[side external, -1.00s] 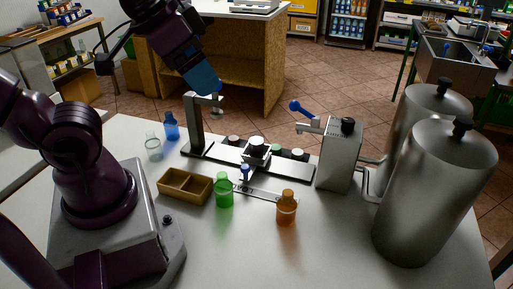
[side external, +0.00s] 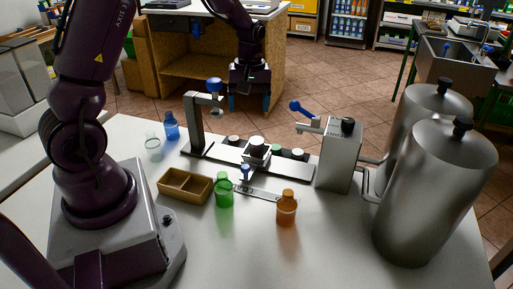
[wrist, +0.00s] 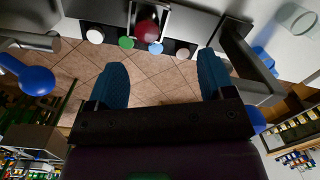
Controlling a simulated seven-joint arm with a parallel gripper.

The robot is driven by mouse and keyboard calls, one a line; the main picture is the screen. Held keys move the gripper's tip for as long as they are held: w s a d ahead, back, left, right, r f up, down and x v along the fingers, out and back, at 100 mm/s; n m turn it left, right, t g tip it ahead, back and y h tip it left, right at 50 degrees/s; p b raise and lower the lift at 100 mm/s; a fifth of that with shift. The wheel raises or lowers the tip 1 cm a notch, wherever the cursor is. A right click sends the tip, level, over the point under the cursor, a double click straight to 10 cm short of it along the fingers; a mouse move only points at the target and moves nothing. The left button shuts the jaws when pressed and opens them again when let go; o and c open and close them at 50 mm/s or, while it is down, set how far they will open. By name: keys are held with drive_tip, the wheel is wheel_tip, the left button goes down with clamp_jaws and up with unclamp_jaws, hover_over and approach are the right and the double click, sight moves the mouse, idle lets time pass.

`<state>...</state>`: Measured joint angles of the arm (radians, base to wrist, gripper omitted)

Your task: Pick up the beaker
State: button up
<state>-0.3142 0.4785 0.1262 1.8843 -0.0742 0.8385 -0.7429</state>
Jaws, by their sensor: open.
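The beaker (side external: 153,148), a clear glass vessel, stands upright on the left of the white table, between a blue bottle and my arm's base. It also shows at the top right of the wrist view (wrist: 297,17), apart from my fingers. My gripper (side external: 249,102) hangs fingers-down beyond the table's far edge, well to the right of the beaker. In the wrist view its two blue fingers (wrist: 162,65) are spread apart, with only floor tiles and the machine's edge between them.
A blue bottle (side external: 171,127) stands close behind the beaker. A metal press-like stand (side external: 195,125) with a blue knob, a brown two-part tray (side external: 186,187), a green bottle (side external: 224,192), an orange bottle (side external: 287,208) and large steel tanks (side external: 432,195) occupy the table.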

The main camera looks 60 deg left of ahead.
sight(257, 141)
drive_tip(key=f+n, duration=0.1)
drive_tip(key=f, duration=0.3)
drive_tip(key=w+f+n, duration=0.1)
drive_tip(key=f, duration=0.3)
drive_tip(key=w+f+n, duration=0.1)
drive_tip(key=f, duration=0.3)
drive_tip(key=shift+w+a+f+t, duration=0.1)
drive_tip(key=shift+w+f+t, duration=0.1)
drive_tip(key=shift+f+t, duration=0.1)
drive_tip(key=c, duration=1.1)
drive_tip(key=shift+r, duration=0.15)
